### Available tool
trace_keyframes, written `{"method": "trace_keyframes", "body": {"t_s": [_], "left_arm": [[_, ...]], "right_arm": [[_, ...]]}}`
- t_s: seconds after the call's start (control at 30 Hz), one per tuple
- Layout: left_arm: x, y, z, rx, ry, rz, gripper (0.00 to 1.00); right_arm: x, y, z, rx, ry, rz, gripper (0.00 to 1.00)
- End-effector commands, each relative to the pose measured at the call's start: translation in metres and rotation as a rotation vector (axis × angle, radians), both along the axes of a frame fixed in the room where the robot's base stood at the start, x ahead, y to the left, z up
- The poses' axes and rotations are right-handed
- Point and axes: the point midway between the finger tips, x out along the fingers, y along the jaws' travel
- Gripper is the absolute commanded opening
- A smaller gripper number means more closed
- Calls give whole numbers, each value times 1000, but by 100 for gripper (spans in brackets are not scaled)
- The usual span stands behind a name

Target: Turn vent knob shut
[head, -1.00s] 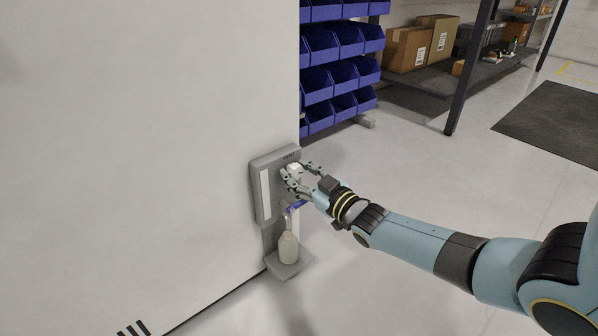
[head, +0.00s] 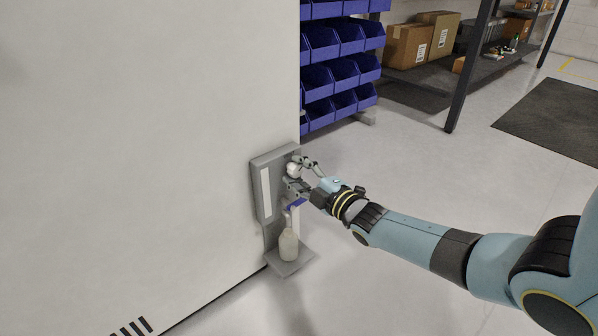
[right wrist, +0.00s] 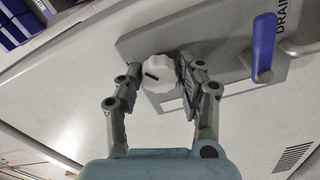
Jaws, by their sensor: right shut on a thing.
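The vent knob (head: 293,169) is a small white knob on a grey panel (head: 258,168) at the edge of a large white wall. In the right wrist view the knob (right wrist: 160,66) has a scalloped rim and a short dark mark on its face. My right gripper (head: 296,172) reaches it from the right. In the right wrist view the gripper (right wrist: 160,78) has one finger on each side of the knob and is shut on it. My left gripper is not in view.
A blue lever (right wrist: 264,42) beside the word DRAIN is on the same panel; it also shows in the head view (head: 297,204). Below it a pale bottle (head: 288,246) stands on a grey shelf (head: 290,267). Blue bins (head: 335,75) stand behind.

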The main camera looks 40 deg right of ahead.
Motion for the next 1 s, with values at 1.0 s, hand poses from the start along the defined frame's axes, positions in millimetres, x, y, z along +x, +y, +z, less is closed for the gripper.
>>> {"method": "trace_keyframes", "body": {"t_s": [1.0], "left_arm": [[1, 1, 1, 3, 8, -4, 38]], "right_arm": [[-2, 0, -3, -794, -58, 1, 5]]}}
